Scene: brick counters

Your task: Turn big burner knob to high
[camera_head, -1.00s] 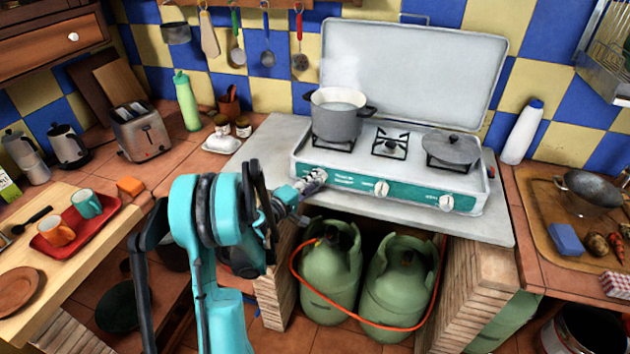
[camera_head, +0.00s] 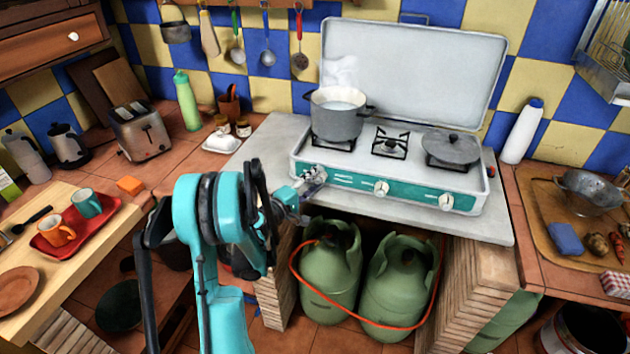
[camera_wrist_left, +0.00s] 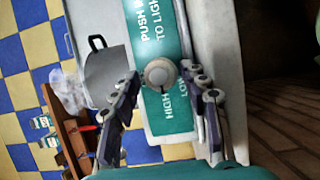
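The gas stove (camera_head: 290,168) has a teal front panel (camera_head: 345,181) with three knobs. The knob at its left end is mostly hidden behind my left gripper (camera_head: 314,177) in the head view. The left wrist view shows this round pale knob (camera_wrist_left: 158,74) on the teal panel, between PUSH and HIGH/LOW lettering. My left gripper (camera_wrist_left: 160,72) is open, with one finger on each side of the knob. I cannot tell whether the fingers touch it. The middle knob (camera_head: 382,188) and right knob (camera_head: 446,202) show clearly. My right gripper is not in view.
A steaming grey pot (camera_head: 337,118) stands on the left burner, just above the gripper. A lidded pan (camera_head: 452,148) sits on the right burner. The middle burner (camera_head: 390,145) is bare. Two green gas bottles (camera_head: 330,275) with an orange hose stand below the counter.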

